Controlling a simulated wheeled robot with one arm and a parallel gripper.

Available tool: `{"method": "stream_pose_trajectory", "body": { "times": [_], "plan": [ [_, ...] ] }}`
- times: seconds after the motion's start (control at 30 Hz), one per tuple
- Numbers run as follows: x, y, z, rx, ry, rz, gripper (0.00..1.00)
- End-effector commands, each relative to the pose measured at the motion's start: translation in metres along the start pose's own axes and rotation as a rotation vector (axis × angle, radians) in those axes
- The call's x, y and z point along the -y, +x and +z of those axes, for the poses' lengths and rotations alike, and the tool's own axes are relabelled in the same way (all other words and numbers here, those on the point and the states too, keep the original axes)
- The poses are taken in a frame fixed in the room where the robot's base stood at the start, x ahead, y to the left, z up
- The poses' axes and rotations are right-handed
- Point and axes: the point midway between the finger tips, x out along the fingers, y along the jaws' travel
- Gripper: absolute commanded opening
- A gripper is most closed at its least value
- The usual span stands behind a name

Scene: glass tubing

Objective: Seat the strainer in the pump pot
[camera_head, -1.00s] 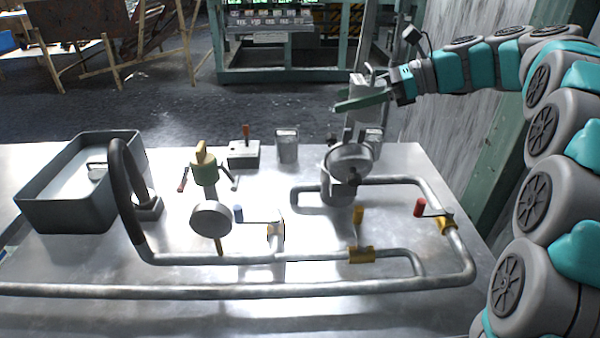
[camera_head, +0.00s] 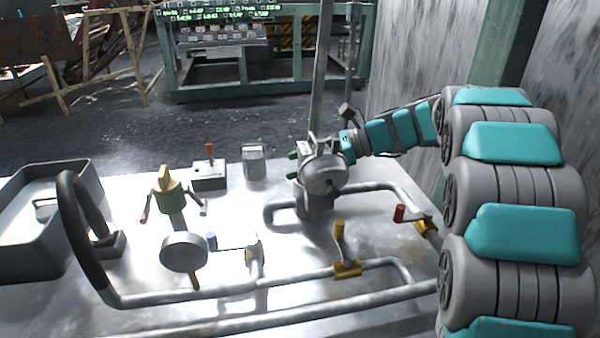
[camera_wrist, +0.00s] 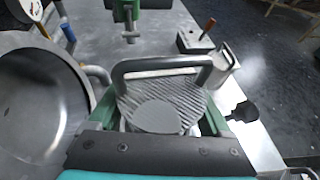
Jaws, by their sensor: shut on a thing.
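The strainer (camera_wrist: 134,96), a ribbed metal piece with a dark arched handle, is between the green jaws of my gripper (camera_wrist: 160,105) in the wrist view. My gripper (camera_head: 298,164) is shut on it. In the head view the strainer (camera_head: 304,148) shows only partly, behind the tilted round lid (camera_head: 325,176). The pump pot (camera_head: 314,207) stands upright on the bench below the lid, and my gripper is at its top, on the far side of the lid. The lid (camera_wrist: 35,105) fills the left of the wrist view. The pot's mouth is hidden, so I cannot tell how deep the strainer sits.
Pipes (camera_head: 225,292) run along the bench front, with a yellow valve (camera_head: 345,268) and a red-handled lever (camera_head: 400,213). A tank (camera_head: 40,250) is far left.

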Motion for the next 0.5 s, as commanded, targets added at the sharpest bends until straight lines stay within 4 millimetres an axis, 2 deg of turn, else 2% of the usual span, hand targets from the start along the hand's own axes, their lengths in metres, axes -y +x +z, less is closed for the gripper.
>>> {"method": "stream_pose_trajectory", "body": {
  "times": [0.17,0.5],
  "plan": [
    [0.0,0.008,-0.021,0.0,0.002,0.001,0.21],
    [0.0,0.01,-0.024,0.001,-0.001,0.001,0.21]
  ]
}}
